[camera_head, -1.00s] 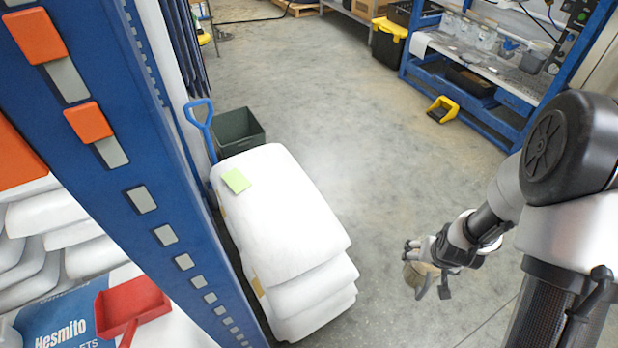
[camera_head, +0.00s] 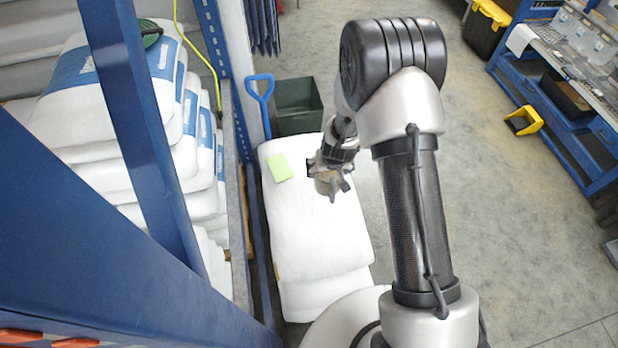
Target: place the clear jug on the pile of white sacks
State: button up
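The pile of white sacks (camera_head: 315,235) stands on the floor beside the blue rack, with a pale green note (camera_head: 280,167) on its top sack. My gripper (camera_head: 325,170) is over the far half of the pile. It is shut on the clear jug (camera_head: 327,185), which looks small and brownish, with a handle at its lower side. The jug appears above the top sack; I cannot tell whether it touches it.
A blue rack (camera_head: 150,120) with stacked white and blue sacks (camera_head: 195,150) stands at left. A blue-handled tool (camera_head: 263,95) and a dark green bin (camera_head: 298,105) are behind the pile. A blue workbench (camera_head: 560,110) and a yellow object (camera_head: 524,120) are at right. The floor between is clear.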

jog(key=w+a+r+p, duration=0.2)
jog(key=a+r+p, duration=0.2)
jog(key=a+p, duration=0.2)
notch_tip(320, 180, down, 20)
jog(key=a+b, duration=0.1)
jog(key=b, duration=1.2)
jog(key=shift+w+n+y+b, duration=0.3)
jog(key=shift+w+n, duration=0.05)
jog(key=shift+n, duration=0.05)
jog(key=shift+f, duration=0.15)
jog(key=shift+f, duration=0.15)
jog(key=o, duration=1.4)
jog(key=shift+o, duration=0.2)
